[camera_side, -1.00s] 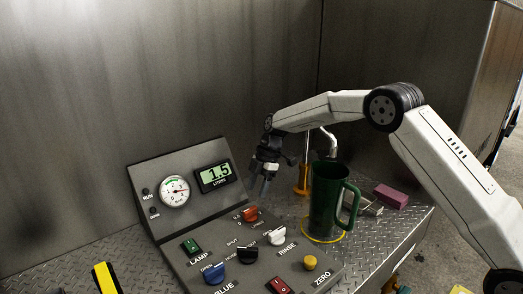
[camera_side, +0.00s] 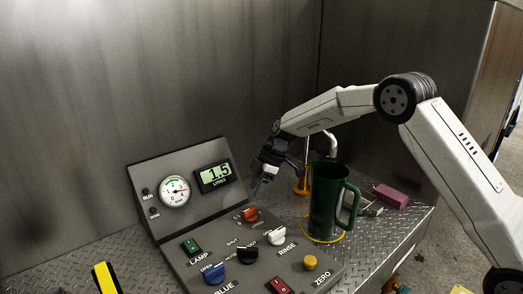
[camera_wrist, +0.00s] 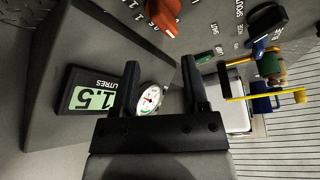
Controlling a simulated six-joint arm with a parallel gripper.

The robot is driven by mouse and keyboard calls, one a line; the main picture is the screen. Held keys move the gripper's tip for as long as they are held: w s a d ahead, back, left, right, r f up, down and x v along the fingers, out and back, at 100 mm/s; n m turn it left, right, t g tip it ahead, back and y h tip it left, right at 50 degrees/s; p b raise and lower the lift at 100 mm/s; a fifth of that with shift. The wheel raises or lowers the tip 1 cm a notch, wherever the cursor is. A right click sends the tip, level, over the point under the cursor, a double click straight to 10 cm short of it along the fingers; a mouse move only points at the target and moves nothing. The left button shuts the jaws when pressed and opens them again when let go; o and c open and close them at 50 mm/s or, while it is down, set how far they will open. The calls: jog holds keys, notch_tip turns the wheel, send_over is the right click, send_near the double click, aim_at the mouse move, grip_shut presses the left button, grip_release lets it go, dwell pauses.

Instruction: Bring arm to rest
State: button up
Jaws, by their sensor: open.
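My gripper (camera_side: 261,183) is open and empty in the side view, above the back part of the control panel (camera_side: 222,222), near the red-orange knob (camera_side: 250,214). In the wrist view my gripper (camera_wrist: 164,72) shows its two fingers apart with nothing between them, over the panel. The fingers partly cover the panel there. The display (camera_side: 214,176) reads 1.5 litres, and the display (camera_wrist: 92,100) also shows in the wrist view beside the round dial (camera_wrist: 150,98).
A green mug (camera_side: 325,200) stands inside a yellow ring (camera_side: 322,241) to the right of the panel. A pink block (camera_side: 391,196) lies behind it. A yellow-and-black object (camera_side: 105,278) is at the front left. A steel wall (camera_side: 150,70) stands behind.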

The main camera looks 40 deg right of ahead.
jog(key=m, duration=0.2)
jog(key=m+t, duration=0.1)
jog(key=shift+s+f+m, duration=0.2)
jog(key=shift+f+m, duration=0.05)
jog(key=shift+m, duration=0.05)
jog(key=m, duration=0.1)
jog(key=s+m+t, duration=0.1)
jog(key=m, duration=0.1)
jog(key=shift+d+f+h, duration=0.2)
jog(key=shift+h, duration=0.1)
jog(key=s+d+m+g+h, duration=0.1)
jog(key=s+m+h, duration=0.3)
jog(key=s, duration=2.4)
jog(key=shift+d+r+m+h, duration=0.3)
jog(key=shift+d+m, duration=0.2)
jog(key=shift+m, duration=0.7)
jog(key=shift+w, duration=0.1)
